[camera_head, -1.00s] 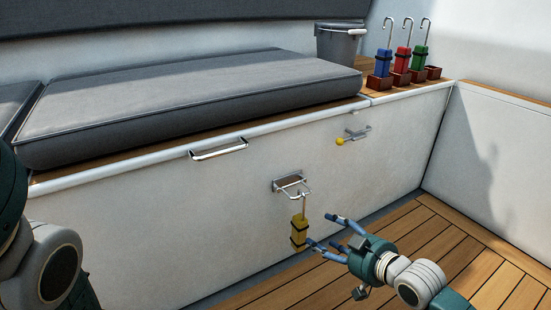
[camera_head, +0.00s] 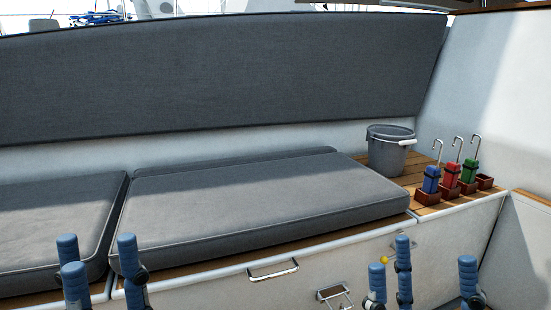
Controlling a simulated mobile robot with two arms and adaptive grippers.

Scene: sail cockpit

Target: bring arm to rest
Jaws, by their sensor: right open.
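My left gripper (camera_head: 98,256) points up at the lower left, its blue fingers spread and nothing between them. My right gripper (camera_head: 422,264) points up at the lower right, its blue fingers also spread and empty. Both stand in front of the white locker face, and their palms and arms are below the picture edge. The metal bracket (camera_head: 333,294) shows at the bottom edge between the grippers. The yellow block seen hanging on it earlier is out of view.
Grey cushions (camera_head: 260,205) lie on the bench. A grey bucket (camera_head: 390,152) stands at its right end, near blue (camera_head: 431,180), red (camera_head: 452,174) and green (camera_head: 470,171) hooked blocks in brown holders. A metal handle (camera_head: 273,270) and a yellow knob (camera_head: 384,260) are on the locker face.

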